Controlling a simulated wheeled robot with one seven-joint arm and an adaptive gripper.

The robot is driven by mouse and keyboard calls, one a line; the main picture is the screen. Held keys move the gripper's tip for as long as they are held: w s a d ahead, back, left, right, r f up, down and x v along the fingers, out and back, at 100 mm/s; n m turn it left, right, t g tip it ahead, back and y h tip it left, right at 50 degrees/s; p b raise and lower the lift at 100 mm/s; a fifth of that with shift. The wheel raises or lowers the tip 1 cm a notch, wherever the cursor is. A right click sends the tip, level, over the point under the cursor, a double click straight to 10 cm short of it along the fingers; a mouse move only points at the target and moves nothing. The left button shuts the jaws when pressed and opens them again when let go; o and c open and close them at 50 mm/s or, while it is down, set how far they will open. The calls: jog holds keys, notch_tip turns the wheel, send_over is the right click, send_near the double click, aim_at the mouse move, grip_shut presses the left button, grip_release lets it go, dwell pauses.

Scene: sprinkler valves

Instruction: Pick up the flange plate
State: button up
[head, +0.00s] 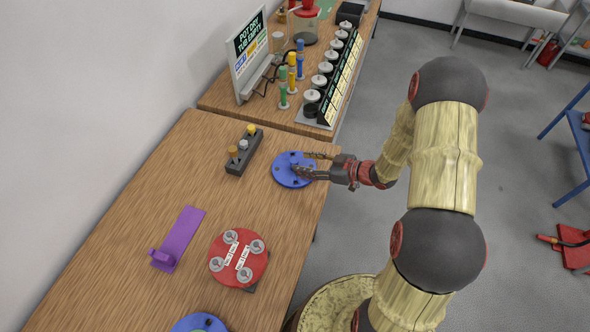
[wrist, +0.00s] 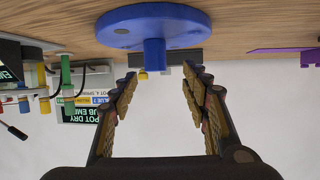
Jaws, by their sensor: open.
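The flange plate (head: 283,179) is a round blue disc with holes, lying flat on the wooden table near its right edge. In the wrist view, which is upside down, the plate (wrist: 180,25) shows with a short blue knob (wrist: 154,54) standing from its middle. My gripper (head: 308,164) comes in from the right, with its fingertips over the plate in the head view. In the wrist view my gripper (wrist: 160,76) is open, its fingers spread to either side of the knob's line. The knob appears just beyond the fingertips, and nothing is held.
A red disc with several bolts (head: 239,257), a purple bracket (head: 180,236) and a dark block with three knobs (head: 244,152) stand on the table. Another blue disc (head: 200,324) shows at the bottom edge. A second table behind holds a sign (head: 248,54) and jars. Bare wood surrounds the plate.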

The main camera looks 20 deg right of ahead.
aim_at(297, 160)
jog(key=x, duration=0.2)
jog(key=b+x, duration=0.1)
jog(key=x, duration=0.2)
jog(key=shift+w+d+f, duration=0.1)
jog(key=shift+w+f, duration=0.2)
jog(key=shift+w, duration=0.05)
jog(key=c, duration=0.3)
grip_shut()
dwell(0.4)
jog(key=shift+d+r, duration=0.1)
jog(key=shift+r, duration=0.05)
dwell(0.3)
